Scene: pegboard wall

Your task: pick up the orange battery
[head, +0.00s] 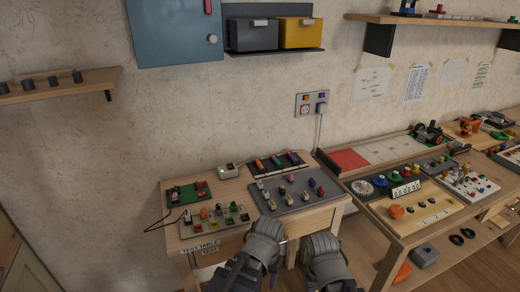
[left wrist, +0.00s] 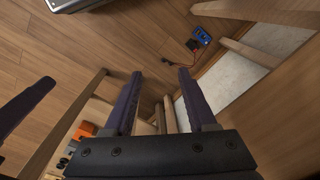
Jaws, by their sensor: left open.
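A small orange-red cylinder (head: 276,161), which looks like the orange battery, lies in a dark rack (head: 257,175) at the back of the test table. My left gripper (head: 274,266) is low at the table's front edge, well apart from the rack. In the left wrist view its two fingers (left wrist: 160,74) stand apart with only floor and table legs between them. My right arm's end (head: 326,262) is beside it; its fingers cannot be made out.
A grey board with small parts (head: 300,205) lies between my arms and the rack. A green circuit board (head: 188,193) and a wooden component board (head: 200,226) are on the left. A fuller workbench (head: 405,238) stands right. A blue device (left wrist: 201,37) shows in the wrist view.

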